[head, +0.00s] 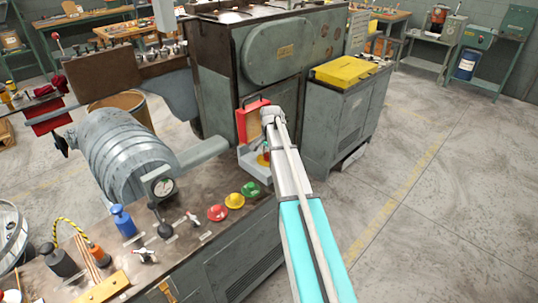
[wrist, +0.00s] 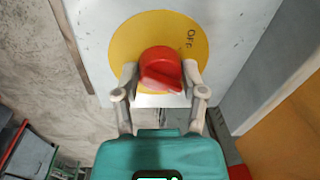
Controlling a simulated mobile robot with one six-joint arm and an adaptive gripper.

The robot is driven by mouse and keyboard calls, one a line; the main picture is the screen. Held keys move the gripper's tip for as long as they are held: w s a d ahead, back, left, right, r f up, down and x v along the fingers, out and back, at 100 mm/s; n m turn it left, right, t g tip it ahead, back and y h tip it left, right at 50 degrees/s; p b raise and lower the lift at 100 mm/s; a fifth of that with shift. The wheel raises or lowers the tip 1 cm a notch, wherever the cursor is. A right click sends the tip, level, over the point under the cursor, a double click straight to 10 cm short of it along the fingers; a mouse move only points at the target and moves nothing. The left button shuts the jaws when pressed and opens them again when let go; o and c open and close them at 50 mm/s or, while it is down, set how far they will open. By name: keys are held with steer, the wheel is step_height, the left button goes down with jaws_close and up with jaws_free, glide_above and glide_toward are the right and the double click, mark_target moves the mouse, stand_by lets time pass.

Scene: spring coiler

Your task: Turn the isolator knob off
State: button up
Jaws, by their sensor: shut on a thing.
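The isolator knob (wrist: 160,62) is red and sits on a round yellow plate (wrist: 125,45) in the wrist view. The plate is fixed on a pale panel and has the word OFF printed at its upper right. My gripper (wrist: 160,82) has one finger on each side of the knob and is shut on it. The knob's raised grip lies roughly across the picture, between the fingers. I cannot tell which mark it points to.
Red, yellow and green domed buttons (head: 234,200) line the bench edge left of my arm. A large grey ribbed drum (head: 120,150) stands further left. A grey cabinet with a yellow top (head: 346,72) is close on the right. The floor at far right is open.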

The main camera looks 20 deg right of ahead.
steer(key=n, duration=0.7)
steer(key=shift+w+d, duration=0.1)
steer(key=shift+w, duration=0.1)
steer(key=n, duration=0.7)
steer(key=shift+g, duration=0.4)
steer(key=shift+d, duration=0.1)
steer(key=o, duration=1.1)
steer(key=shift+o, duration=0.2)
steer(key=shift+s, duration=0.1)
steer(key=shift+s, duration=0.15)
